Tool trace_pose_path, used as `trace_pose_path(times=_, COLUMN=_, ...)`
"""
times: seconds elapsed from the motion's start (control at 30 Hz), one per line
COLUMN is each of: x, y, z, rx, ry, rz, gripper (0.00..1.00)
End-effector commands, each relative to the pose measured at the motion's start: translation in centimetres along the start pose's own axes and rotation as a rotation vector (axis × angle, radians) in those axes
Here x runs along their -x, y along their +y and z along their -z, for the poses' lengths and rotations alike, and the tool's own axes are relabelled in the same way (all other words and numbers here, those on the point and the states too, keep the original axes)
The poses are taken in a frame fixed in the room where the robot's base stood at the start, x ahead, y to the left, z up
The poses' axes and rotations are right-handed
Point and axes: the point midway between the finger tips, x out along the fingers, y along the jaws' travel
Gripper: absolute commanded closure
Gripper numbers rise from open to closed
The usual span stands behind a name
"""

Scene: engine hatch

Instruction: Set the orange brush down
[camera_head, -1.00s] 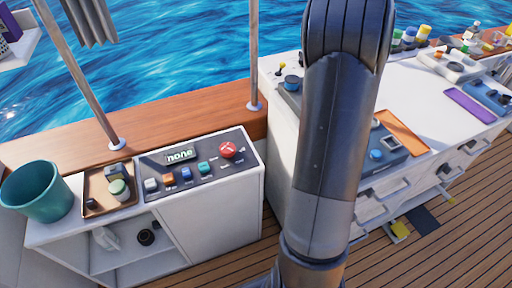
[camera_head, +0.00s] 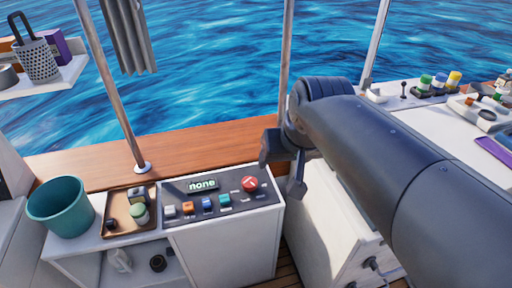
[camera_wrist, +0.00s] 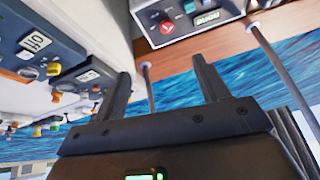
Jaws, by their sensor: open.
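I cannot make out an orange brush in either view now. My gripper (camera_wrist: 164,82) is open in the wrist view, its two dark fingers wide apart with nothing between them. In the head view, my gripper (camera_head: 283,172) hangs at the end of my dark arm, over the gap between the button console and the white counter on the right. My arm hides much of that counter.
The button console (camera_head: 225,198) reads "none". Beside it are a brown tray (camera_head: 118,222) with small items and a teal bucket (camera_head: 60,208). A wooden rail (camera_head: 190,147) and metal poles (camera_head: 110,85) run behind. A shelf (camera_head: 50,85) holds a perforated cup.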

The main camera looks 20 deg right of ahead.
Motion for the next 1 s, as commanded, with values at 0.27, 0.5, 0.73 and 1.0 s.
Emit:
trace_pose_path(times=0.27, x=-0.6, y=-1.9, z=-5.8, rx=0.119, ry=0.027, rz=-0.01, gripper=0.33)
trace_pose_path(times=0.5, x=-0.7, y=-2.0, z=-6.2, rx=0.128, ry=0.027, rz=-0.011, gripper=0.33)
trace_pose_path(times=0.73, x=-0.7, y=-2.0, z=-6.2, rx=0.127, ry=0.027, rz=-0.011, gripper=0.33)
trace_pose_path(times=1.0, x=-0.7, y=-2.0, z=-6.2, rx=0.127, ry=0.028, rz=-0.011, gripper=0.33)
